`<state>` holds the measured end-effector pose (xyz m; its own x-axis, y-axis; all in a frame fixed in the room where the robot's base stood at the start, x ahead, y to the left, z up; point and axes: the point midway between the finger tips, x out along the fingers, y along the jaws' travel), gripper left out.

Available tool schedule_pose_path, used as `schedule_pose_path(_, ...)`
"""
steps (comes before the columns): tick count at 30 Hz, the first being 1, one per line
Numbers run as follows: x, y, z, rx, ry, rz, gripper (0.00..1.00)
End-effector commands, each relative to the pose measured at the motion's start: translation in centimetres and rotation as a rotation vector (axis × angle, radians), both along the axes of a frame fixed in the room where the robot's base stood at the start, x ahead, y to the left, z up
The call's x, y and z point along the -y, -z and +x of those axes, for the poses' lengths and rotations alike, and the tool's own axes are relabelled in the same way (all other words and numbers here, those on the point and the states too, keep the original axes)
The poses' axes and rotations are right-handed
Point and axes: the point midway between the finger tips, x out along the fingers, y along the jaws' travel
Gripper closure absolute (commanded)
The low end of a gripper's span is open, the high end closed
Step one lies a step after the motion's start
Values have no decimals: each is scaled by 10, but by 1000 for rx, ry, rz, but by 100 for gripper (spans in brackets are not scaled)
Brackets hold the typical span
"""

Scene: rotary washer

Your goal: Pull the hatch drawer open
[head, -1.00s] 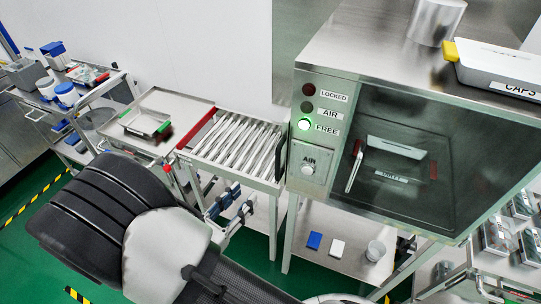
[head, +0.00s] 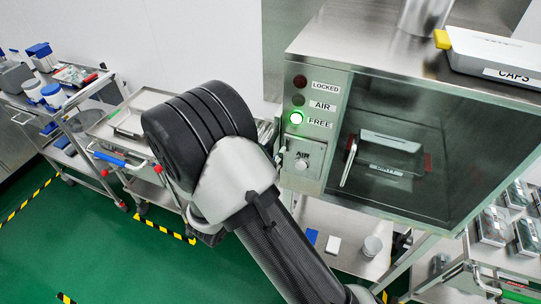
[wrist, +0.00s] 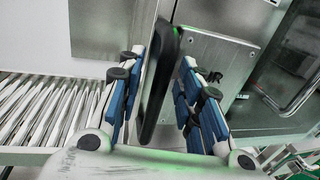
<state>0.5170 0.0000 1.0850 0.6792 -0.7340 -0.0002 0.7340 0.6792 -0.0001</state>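A long black bar handle (wrist: 160,82) stands nearly upright, slightly tilted, in the wrist view, beside the steel cabinet's AIR panel (wrist: 225,62). My gripper (wrist: 163,60) is open, with blue-padded fingers on both sides of the handle. Gaps show between the pads and the handle, so it is not gripped. My arm hides my gripper in the head view.
A roller conveyor (wrist: 50,105) lies left of the handle in the wrist view. A cart with boxes and tubs (head: 75,125) stands at the left. A CAPS tray (head: 490,60) sits on the cabinet top. Green floor (head: 100,240) is open at the lower left.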

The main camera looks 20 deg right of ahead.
Motion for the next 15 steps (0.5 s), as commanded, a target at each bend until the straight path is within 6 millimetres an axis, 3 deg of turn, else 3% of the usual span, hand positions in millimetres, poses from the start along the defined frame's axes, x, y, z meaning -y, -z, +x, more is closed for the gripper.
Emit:
schedule_pose_path(6,0,0,0,0,0,0,67)
schedule_pose_path(15,0,0,0,0,0,0,86)
